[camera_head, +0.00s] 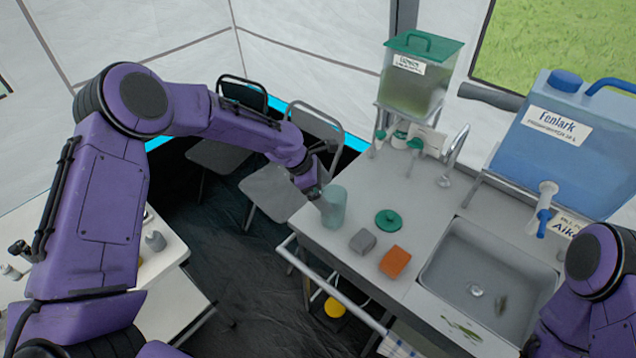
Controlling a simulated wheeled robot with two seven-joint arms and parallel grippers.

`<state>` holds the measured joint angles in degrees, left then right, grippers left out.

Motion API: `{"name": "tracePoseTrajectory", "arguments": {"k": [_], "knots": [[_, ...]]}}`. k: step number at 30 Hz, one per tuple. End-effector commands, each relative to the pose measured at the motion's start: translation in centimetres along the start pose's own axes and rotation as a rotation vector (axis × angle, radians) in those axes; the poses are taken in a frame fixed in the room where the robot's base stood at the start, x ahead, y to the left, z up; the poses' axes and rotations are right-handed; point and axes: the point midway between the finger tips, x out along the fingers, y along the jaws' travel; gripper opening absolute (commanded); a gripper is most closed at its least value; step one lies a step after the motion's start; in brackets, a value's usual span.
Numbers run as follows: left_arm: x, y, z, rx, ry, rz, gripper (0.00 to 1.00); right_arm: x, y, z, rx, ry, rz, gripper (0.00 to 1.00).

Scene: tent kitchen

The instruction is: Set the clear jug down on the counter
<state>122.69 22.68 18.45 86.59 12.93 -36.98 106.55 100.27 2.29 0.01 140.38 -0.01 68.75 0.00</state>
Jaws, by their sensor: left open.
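The clear jug (335,207) is a greenish, see-through vessel, and it stands upright at the left end of the grey counter (330,240). My left gripper (321,201) comes in from the left and is at the jug's left side, with its jaws open. The fingers are small and partly hidden, so I cannot tell whether they touch the jug. The jug's base appears to be on the counter top. My right arm shows at the lower right edge, but its gripper is out of view.
A round green lid (388,220), a grey block (362,241) and an orange sponge (395,261) lie right of the jug. Beyond them is the sink (488,265). A green-lidded dispenser (420,80) and a blue water container (570,140) stand behind. Folding chairs (272,190) are at left.

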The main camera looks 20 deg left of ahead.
Motion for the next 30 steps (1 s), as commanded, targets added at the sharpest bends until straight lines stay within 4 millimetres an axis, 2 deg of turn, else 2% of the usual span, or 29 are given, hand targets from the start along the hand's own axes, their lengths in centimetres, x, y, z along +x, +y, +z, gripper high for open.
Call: {"name": "tracePoseTrajectory", "arguments": {"k": [9,13,18,30], "knots": [[-7.8,0.1,0.0,0.002,-0.002,0.005,1.0,1.4,-0.1,0.6,0.0,0.0,0.0,0.43],[-10.2,0.1,0.0,0.002,-0.001,0.003,1.0,1.6,-0.1,0.7,0.0,0.0,0.0,0.43],[-11.4,0.0,0.0,0.0,-0.001,-0.001,1.0,1.7,-0.1,0.7,0.0,0.0,0.0,0.43],[-11.5,0.0,0.0,0.0,0.0,-0.001,1.0,1.6,-0.1,0.7,0.0,0.0,0.0,0.43]]}}
